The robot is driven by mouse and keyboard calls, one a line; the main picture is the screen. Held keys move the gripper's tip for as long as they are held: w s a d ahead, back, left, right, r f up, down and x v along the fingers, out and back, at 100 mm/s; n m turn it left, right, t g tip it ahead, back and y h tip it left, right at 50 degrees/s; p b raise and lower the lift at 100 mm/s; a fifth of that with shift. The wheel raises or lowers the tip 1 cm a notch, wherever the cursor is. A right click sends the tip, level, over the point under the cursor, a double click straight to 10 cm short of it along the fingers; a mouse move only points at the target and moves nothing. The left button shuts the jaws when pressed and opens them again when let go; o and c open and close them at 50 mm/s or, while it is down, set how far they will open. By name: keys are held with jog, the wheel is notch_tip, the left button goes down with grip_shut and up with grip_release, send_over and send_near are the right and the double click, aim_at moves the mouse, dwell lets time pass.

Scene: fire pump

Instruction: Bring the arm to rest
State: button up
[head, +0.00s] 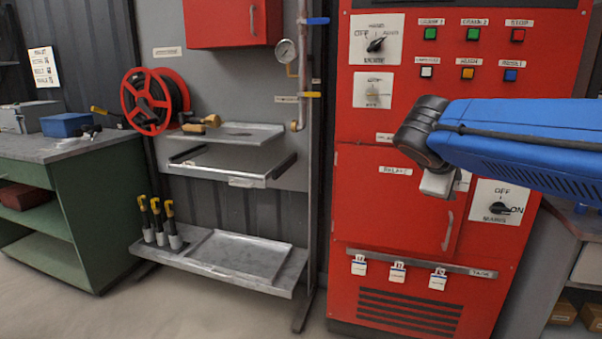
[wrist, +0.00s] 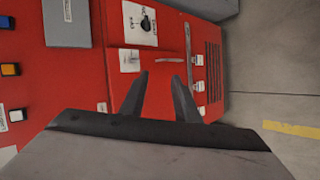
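My gripper (wrist: 160,95) shows in the wrist view with its two dark fingers apart and nothing between them. In the head view my blue arm reaches in from the right, and the gripper end hangs in front of the red pump cabinet (head: 392,225). The fingers are mostly hidden there. The cabinet also shows in the wrist view (wrist: 75,95), turned on its side. The relay door (head: 390,205) appears closed. A rotary switch (head: 499,208) marked OFF and ON sits to the right of it, partly near my arm, with its knob toward ON.
Several tags (head: 397,272) hang on a rail low on the cabinet. A metal rack (head: 240,262) with shelves and yellow-handled tools stands left.

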jog(key=s+a+f+m+g+y, duration=0.1)
jog(key=s+f+m, duration=0.4)
jog(key=s+f, duration=0.6)
jog(key=s+a+f+m+g+y, duration=0.1)
jog(key=s+a+f+m+y, duration=0.2)
jog(key=s+f+y, duration=0.3)
jog(key=s+f+m, duration=0.1)
jog(key=s+f, duration=0.4)
jog(key=s, duration=0.1)
jog(key=shift+s+a+f+m+g+y, duration=0.15)
jog(key=shift+a+f+m+g+y, duration=0.15)
jog(key=shift+a+f+m+g, duration=0.1)
jog(key=shift+o, duration=0.3)
